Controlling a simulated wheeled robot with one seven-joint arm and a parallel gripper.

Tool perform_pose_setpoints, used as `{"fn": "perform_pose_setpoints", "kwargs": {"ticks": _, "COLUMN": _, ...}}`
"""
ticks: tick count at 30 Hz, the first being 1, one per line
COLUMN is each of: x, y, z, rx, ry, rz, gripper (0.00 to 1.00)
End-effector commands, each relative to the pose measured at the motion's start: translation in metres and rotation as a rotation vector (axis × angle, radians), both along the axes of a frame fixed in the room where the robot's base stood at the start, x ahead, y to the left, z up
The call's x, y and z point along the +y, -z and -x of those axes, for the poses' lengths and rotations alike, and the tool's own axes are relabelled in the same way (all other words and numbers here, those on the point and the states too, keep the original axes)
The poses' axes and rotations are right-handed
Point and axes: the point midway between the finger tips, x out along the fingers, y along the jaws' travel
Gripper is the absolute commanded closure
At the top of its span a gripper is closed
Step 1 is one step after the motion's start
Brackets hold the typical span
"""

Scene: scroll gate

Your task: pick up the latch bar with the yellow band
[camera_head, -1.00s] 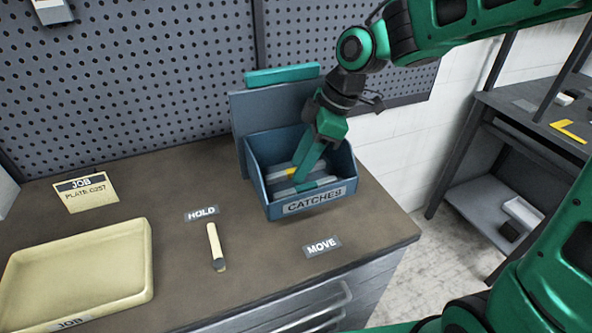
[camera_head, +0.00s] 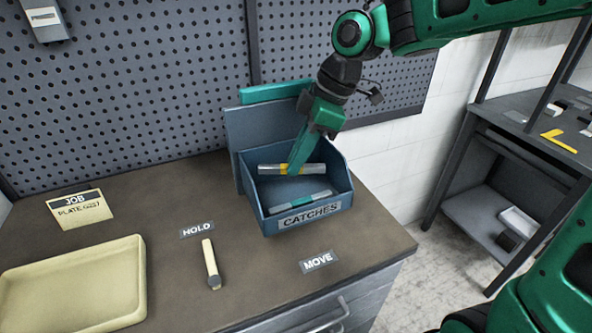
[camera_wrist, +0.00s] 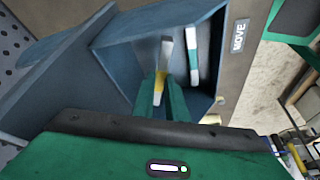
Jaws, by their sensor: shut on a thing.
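The latch bar with the yellow band (camera_head: 307,169) is a grey bar held near its yellow band, level, above the floor of the blue bin at about rim height. My gripper (camera_head: 288,171) is shut on it at the band. In the wrist view the bar (camera_wrist: 166,55) stands between the green fingers of my gripper (camera_wrist: 160,95). A second bar, grey with a green band (camera_head: 303,202), lies in the blue CATCHES bin (camera_head: 342,205) below. It also shows in the wrist view (camera_wrist: 193,55), to the right of the held bar.
A cream bar with a dark end (camera_head: 210,260) lies below the HOLD label (camera_head: 197,229). The MOVE label (camera_head: 318,261) is at the bench's right front. A cream tray (camera_head: 140,290) is at left. The bin's walls surround the gripper's lower side; a pegboard (camera_head: 150,90) stands behind.

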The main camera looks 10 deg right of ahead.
Motion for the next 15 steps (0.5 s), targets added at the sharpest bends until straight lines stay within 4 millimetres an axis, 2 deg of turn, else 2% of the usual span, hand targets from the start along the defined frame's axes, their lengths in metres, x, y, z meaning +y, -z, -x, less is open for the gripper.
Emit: {"fn": "perform_pose_setpoints", "kwargs": {"ticks": 15, "x": 0.0, "y": -0.095, "z": -0.001, "rx": -0.004, "ry": -0.002, "rz": -0.002, "gripper": 1.0}}
